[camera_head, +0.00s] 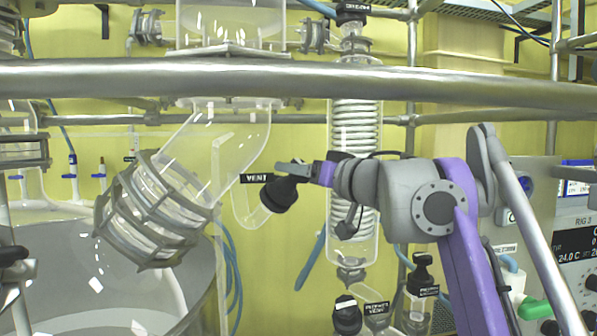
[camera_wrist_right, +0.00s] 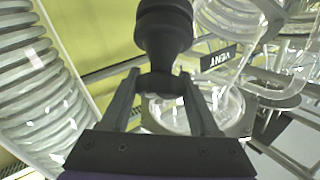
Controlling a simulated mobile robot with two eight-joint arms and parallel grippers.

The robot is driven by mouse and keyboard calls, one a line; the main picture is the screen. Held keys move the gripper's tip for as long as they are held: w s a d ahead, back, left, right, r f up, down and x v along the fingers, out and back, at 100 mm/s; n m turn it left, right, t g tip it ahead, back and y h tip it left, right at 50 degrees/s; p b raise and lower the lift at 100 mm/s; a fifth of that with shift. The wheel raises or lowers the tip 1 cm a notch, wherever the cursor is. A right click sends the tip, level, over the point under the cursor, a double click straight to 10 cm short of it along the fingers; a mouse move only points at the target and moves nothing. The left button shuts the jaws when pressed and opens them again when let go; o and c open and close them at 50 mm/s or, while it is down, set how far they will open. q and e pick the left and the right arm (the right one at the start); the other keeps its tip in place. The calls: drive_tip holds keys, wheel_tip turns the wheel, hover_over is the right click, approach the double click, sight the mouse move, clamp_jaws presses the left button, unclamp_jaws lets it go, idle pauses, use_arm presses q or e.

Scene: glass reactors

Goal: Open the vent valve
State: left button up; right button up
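The vent valve has a black knob (camera_head: 280,193) beside a black label reading VENT (camera_head: 257,178), on the glass stub under the reactor lid. My right gripper (camera_head: 300,170) reaches the knob from the right in the head view. My left gripper does not show.
A thick metal rail (camera_head: 300,77) crosses in front, above the valve. A coiled glass condenser (camera_head: 355,130) stands close behind my right wrist. A clamped glass port (camera_head: 155,215) juts out at the left. Other black-capped valves (camera_head: 347,316) sit below, and a control panel is at the right.

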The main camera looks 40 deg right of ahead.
drive_tip(key=c, duration=0.6)
drive_tip(key=n+y, duration=0.1)
drive_tip(key=n, duration=0.1)
drive_tip(key=n+y+p, duration=0.1)
drive_tip(key=n+y, duration=0.1)
drive_tip(key=shift+r+y+p, duration=0.2)
drive_tip(key=shift+y+p, duration=0.1)
drive_tip(key=shift+n+y, duration=0.4)
drive_tip(key=shift+n, duration=0.3)
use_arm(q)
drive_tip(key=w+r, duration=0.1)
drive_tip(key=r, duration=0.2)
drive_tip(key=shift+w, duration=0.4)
use_arm(e)
drive_tip(key=shift+f+n+g+y, duration=0.15)
drive_tip(key=shift+n+g+y, duration=0.15)
drive_tip(key=shift+n+y, duration=0.4)
drive_tip(key=o, duration=1.4)
